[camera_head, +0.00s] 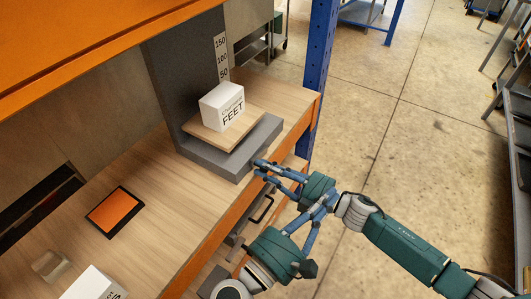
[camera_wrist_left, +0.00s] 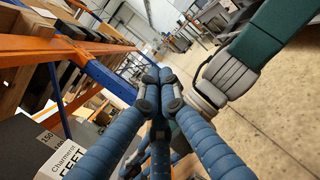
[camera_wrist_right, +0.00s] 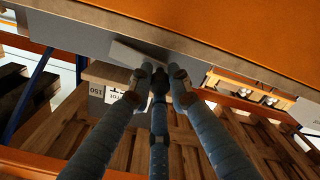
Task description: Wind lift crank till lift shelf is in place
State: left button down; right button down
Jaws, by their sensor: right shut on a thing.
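The grey lift (camera_head: 172,95) stands on the wooden worktop with an upright back and a scale marked 50, 100 and 150. Its wooden lift shelf (camera_head: 205,138) sits low, just above the grey base, and carries a white box (camera_head: 222,108) labelled FEET. My right gripper (camera_head: 261,168) is at the right front corner of the base, shut on the lift crank, which its fingers mostly hide. In the right wrist view its fingers (camera_wrist_right: 158,78) close together below a pale grey piece. My left gripper (camera_head: 326,203) is crossed over close to the right gripper, its fingers drawn together and empty.
An orange tablet-like panel (camera_head: 115,212), a clear glass-like item (camera_head: 50,263) and another white box (camera_head: 95,284) are on the worktop. A blue rack post (camera_head: 318,70) rises behind the lift. Open floor (camera_head: 430,150) lies to the right. My arms cross closely.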

jog(key=shift+w+d, duration=0.1)
pick_arm(q)
jog(key=w+d+r+m+g+h, duration=0.1)
jog(key=w+d+r+m+g, duration=0.3)
jog(key=m, duration=0.6)
jog(key=r+m+g, duration=0.1)
jog(key=m+g, duration=0.4)
jog(key=m, duration=0.6)
jog(key=w+a+r+m+t+y, duration=0.1)
jog(key=w+a+m+y, duration=0.3)
jog(key=w+a+y, duration=0.3)
jog(key=w+a+m+t+y, duration=0.1)
jog(key=w+a+m+y, duration=0.35)
jog(key=a, duration=0.55)
jog(key=shift+y, duration=0.25)
jog(key=f, duration=0.3)
jog(key=w+d+f, duration=0.1)
jog(key=f, duration=0.3)
jog(key=w+f, duration=0.1)
jog(key=f, duration=0.2)
jog(key=shift+w+d+f, duration=0.15)
jog(key=shift+d+f, duration=0.15)
